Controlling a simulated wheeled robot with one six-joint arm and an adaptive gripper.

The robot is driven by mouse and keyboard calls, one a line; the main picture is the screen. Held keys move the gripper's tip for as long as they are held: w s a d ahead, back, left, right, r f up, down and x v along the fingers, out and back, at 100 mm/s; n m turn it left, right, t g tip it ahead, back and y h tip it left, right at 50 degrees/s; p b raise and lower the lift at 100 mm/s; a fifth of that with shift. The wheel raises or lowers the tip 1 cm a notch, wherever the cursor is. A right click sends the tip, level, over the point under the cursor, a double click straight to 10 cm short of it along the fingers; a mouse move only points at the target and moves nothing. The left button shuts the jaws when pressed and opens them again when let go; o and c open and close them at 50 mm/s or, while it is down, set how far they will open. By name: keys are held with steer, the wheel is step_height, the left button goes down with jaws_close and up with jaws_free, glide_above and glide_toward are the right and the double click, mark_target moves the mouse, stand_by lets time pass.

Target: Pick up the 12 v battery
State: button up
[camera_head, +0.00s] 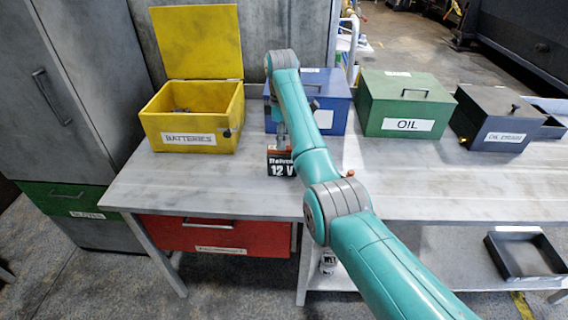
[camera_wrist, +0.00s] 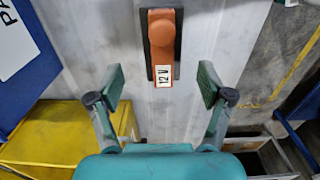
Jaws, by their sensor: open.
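The 12 V battery (camera_head: 281,168) stands on the grey table near its middle, dark with an orange top and a "12 V" label. My arm partly hides it in the head view. In the wrist view the battery (camera_wrist: 162,48) lies ahead of my gripper (camera_wrist: 161,88), roughly centred between the two fingers. The fingers are spread wide and empty, with the battery's labelled end just beyond the fingertips. In the head view my arm covers most of the gripper.
An open yellow "BATTERIES" box (camera_head: 190,139) stands left on the table (camera_head: 180,182). A blue box (camera_head: 332,104), a green "OIL" box (camera_head: 404,106) and a dark grey box (camera_head: 493,118) line the back. A red drawer (camera_head: 215,234) is below. The front right tabletop is clear.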

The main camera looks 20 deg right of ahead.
mark_target(282, 157)
steer(key=f, duration=0.8)
steer(key=shift+s+d+f, duration=0.1)
steer(key=shift+s+f, duration=0.1)
steer(key=shift+f, duration=0.1)
jaws_close()
steer(key=shift+r, duration=0.15)
